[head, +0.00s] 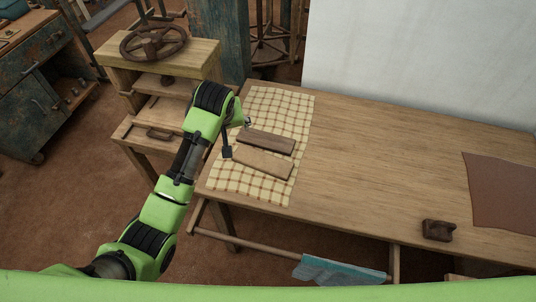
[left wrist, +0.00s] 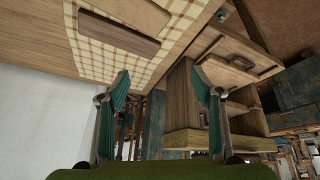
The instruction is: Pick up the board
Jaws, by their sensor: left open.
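Two flat wooden boards lie side by side on a checked cloth (head: 283,108) at the left end of the table. The darker brown board (head: 265,141) is farther back, and the lighter tan board (head: 262,162) is in front of it. Both also show at the top of the left wrist view, the dark board (left wrist: 118,33) below the tan board (left wrist: 140,10). My left gripper (head: 237,138) is by the left ends of the boards. Its fingers are spread, with nothing between them (left wrist: 160,74). My right gripper is not in view.
The wooden table (head: 385,160) is bare in the middle. A small dark wooden block (head: 438,230) and a brown sheet (head: 502,192) lie at the right. A wooden cabinet (head: 200,58) with a handwheel (head: 153,42) stands left of the table. A blue cloth (head: 335,271) hangs at the front.

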